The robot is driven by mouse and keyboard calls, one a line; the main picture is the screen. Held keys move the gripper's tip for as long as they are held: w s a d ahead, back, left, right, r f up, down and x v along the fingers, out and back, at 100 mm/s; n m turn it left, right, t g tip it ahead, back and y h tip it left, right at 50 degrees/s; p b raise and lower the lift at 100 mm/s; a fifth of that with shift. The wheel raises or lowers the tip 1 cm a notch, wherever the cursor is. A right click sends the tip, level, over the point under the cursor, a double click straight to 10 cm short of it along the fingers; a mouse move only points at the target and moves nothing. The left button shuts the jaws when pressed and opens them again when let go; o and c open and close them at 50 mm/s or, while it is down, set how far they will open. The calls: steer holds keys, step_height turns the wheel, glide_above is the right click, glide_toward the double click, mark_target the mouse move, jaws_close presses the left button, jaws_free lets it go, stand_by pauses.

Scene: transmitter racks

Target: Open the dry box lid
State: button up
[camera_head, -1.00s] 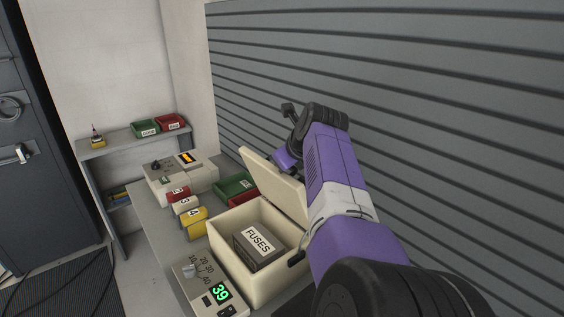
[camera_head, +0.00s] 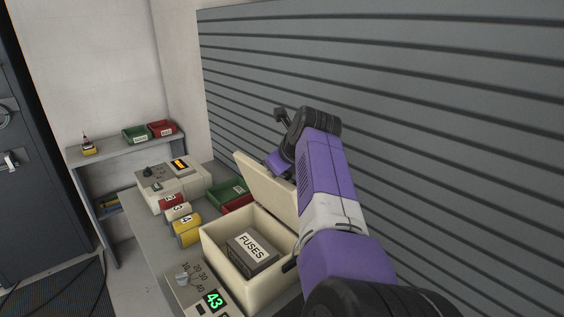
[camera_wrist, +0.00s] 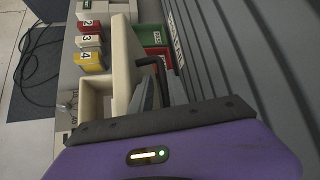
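The cream dry box (camera_head: 223,256) stands on the bench with its mouth uncovered. Its lid (camera_head: 266,186) stands raised along the box's back right side, leaning back a little. A grey pack marked FUSES (camera_head: 250,250) lies inside. In the head view my arm reaches over the right of the box, and my fingers are hidden behind the lid. In the wrist view the lid (camera_wrist: 122,68) shows nearly edge-on, just left of my gripper (camera_wrist: 163,88). A dark handle-like bar (camera_wrist: 152,60) runs from the lid toward the fingers. Whether they grip it is unclear.
A control unit reading 43 (camera_head: 213,299) sits in front of the box. Red, white and yellow numbered canisters (camera_head: 186,232) lie to its left. Green (camera_head: 228,191) and red bins stand behind. The grey ribbed wall (camera_head: 440,120) is close on the right.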

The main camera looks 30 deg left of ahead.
steer(key=shift+b+v, duration=0.6)
steer(key=shift+v, duration=2.95)
steer(key=shift+s, duration=0.1)
steer(key=w+p+v, duration=0.1)
steer(key=p+v, duration=0.4)
steer(key=v, duration=0.3)
steer(key=shift+d+r, duration=0.4)
steer(key=shift+d, duration=0.1)
steer(key=shift+s, duration=0.15)
steer(key=shift+r+p, duration=0.1)
steer(key=shift+p, duration=0.35)
